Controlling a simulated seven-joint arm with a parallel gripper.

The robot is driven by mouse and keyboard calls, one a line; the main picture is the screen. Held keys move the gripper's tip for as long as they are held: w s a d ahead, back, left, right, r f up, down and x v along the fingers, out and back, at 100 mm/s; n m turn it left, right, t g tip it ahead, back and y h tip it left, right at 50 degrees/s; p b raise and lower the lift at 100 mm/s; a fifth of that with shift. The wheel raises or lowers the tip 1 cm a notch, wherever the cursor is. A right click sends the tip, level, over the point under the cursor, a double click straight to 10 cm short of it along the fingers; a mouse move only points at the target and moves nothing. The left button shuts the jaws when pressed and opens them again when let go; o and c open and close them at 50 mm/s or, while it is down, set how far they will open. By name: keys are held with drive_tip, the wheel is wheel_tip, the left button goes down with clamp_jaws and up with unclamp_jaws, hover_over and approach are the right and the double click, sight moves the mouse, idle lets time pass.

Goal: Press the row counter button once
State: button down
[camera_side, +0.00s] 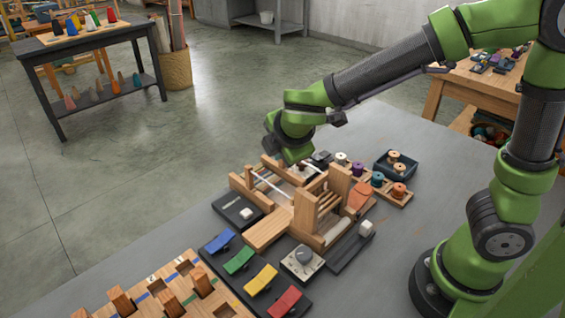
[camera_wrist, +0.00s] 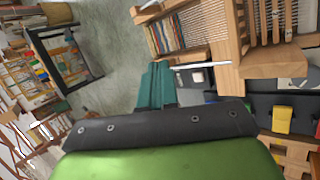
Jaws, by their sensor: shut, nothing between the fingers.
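A wooden loom (camera_side: 305,220) stands on the grey table. A dark panel with a white block (camera_side: 246,213) lies left of the loom, and a second dark panel with a white block (camera_side: 366,228) lies at its right. A small box with a grey round knob (camera_side: 303,259) sits in front. I cannot tell for sure which part is the row counter button. My gripper (camera_side: 293,154) is over the loom's far side. In the wrist view its teal fingers (camera_wrist: 157,82) are together and empty, with a white block (camera_wrist: 197,77) on a dark panel just right of them. Contact cannot be judged.
Blue, green, yellow and red pedals (camera_side: 261,280) line the front. A wooden pegged rack (camera_side: 165,292) is at front left. Spools (camera_side: 378,179) and a dark tray (camera_side: 381,163) sit beyond the loom. Bare table (camera_side: 420,150) shows at the back right.

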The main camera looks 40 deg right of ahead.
sight(248, 215)
drive_tip(key=w+a+f+n+t, duration=0.2)
drive_tip(key=w+a+f+n, duration=0.1)
drive_tip(key=a+n, duration=0.3)
drive_tip(key=shift+w+a+f+n, duration=0.35)
drive_tip(key=shift+w+a+n, duration=0.05)
drive_tip(key=shift+w+a, duration=0.1)
drive_tip(key=shift+f, duration=4.45)
drive_tip(key=shift+d+f, duration=0.1)
drive_tip(key=shift+f, duration=0.3)
drive_tip(key=shift+f, duration=0.45)
drive_tip(key=shift+r, duration=0.9)
